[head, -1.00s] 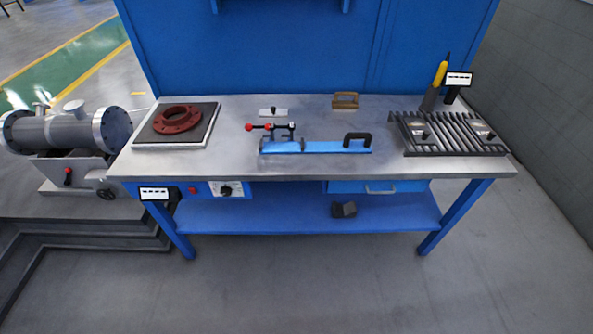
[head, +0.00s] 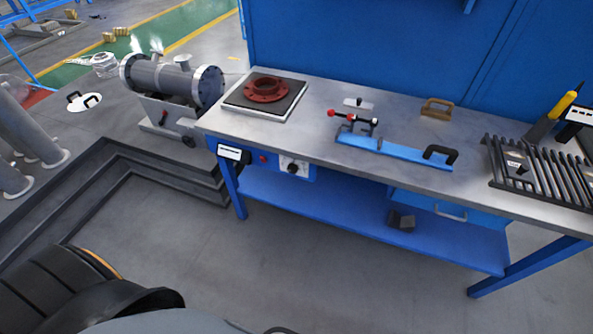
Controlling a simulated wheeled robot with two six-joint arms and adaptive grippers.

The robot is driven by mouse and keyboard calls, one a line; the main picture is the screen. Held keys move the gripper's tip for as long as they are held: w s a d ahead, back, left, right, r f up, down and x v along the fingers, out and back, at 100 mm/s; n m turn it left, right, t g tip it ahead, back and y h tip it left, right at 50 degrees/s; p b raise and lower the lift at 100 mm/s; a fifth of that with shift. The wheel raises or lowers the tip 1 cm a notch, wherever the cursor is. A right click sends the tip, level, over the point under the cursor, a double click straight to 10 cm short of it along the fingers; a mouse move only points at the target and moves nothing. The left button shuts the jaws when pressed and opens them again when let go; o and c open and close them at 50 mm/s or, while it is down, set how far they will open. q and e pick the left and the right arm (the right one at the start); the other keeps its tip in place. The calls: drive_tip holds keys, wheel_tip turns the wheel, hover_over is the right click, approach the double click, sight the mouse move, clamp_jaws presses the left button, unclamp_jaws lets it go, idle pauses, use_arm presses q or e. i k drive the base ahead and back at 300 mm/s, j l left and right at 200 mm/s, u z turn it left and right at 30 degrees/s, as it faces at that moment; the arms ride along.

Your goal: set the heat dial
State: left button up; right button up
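The heat dial (head: 293,168) is a small black knob on a pale plate. The plate is on the blue front panel under the workbench's left part. A red button (head: 263,158) and a small white display (head: 229,153) sit to its left. The dial's pointer is too small to read. A red flange (head: 266,90) rests on a dark square plate (head: 240,100) with a pale frame on the bench top above. Neither of my grippers shows in the head view.
A blue clamp fixture (head: 385,149) lies mid-bench. A black slatted rack (head: 540,170) is at the right. A dark block (head: 401,220) sits on the lower shelf. A flanged grey shell (head: 170,78) stands on a support left of the bench. The floor before the bench is clear.

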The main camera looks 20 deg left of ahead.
sight(293, 168)
drive_tip(key=z, duration=5.45)
drive_tip(key=u, duration=0.45)
drive_tip(key=k+l+u, duration=0.1)
drive_tip(key=u, duration=0.8)
drive_tip(key=k+u, duration=0.1)
drive_tip(key=u, duration=0.35)
drive_tip(key=k+u, duration=0.1)
drive_tip(key=u, duration=0.8)
drive_tip(key=k+u, duration=0.1)
drive_tip(key=u, duration=0.8)
drive_tip(key=k+j+u, duration=0.15)
drive_tip(key=j+u, duration=0.15)
drive_tip(key=k+j+u, duration=0.1)
drive_tip(key=j+u, duration=0.2)
drive_tip(key=j, duration=0.15)
drive_tip(key=k+j+u, duration=0.1)
drive_tip(key=j+u, duration=0.15)
drive_tip(key=j, duration=0.15)
drive_tip(key=j+u, duration=0.3)
drive_tip(key=k+j, duration=0.05)
drive_tip(key=j, duration=0.05)
